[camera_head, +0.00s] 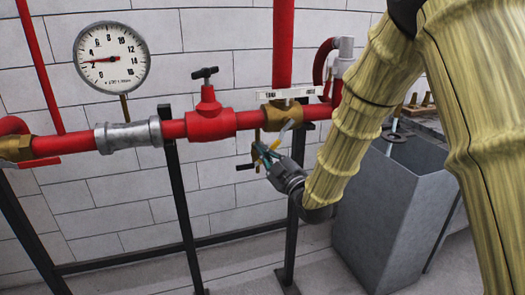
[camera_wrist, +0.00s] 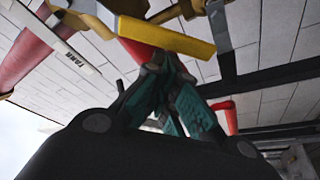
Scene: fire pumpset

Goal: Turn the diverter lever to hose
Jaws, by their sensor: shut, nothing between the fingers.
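The brass diverter valve (camera_head: 284,111) sits on the red pipe, under a white label plate (camera_head: 290,94). Its yellow lever (camera_head: 285,133) points down and to the side, just above my gripper (camera_head: 264,153). In the wrist view the yellow lever (camera_wrist: 170,38) crosses above the fingertips of my gripper (camera_wrist: 158,66). The fingers, with teal pads, are together and hold nothing. I cannot tell whether they touch the lever. The label plate (camera_wrist: 68,50) shows lettering that looks like "TANK". A brass part with a black handle (camera_head: 245,167) hangs beside the fingertips.
A pressure gauge (camera_head: 111,57) and a red valve with a black handle (camera_head: 207,103) are to the left. Black frame posts (camera_head: 182,205) stand below the pipe. A grey open tank (camera_head: 385,215) stands right, behind my arm. Open floor lies in front.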

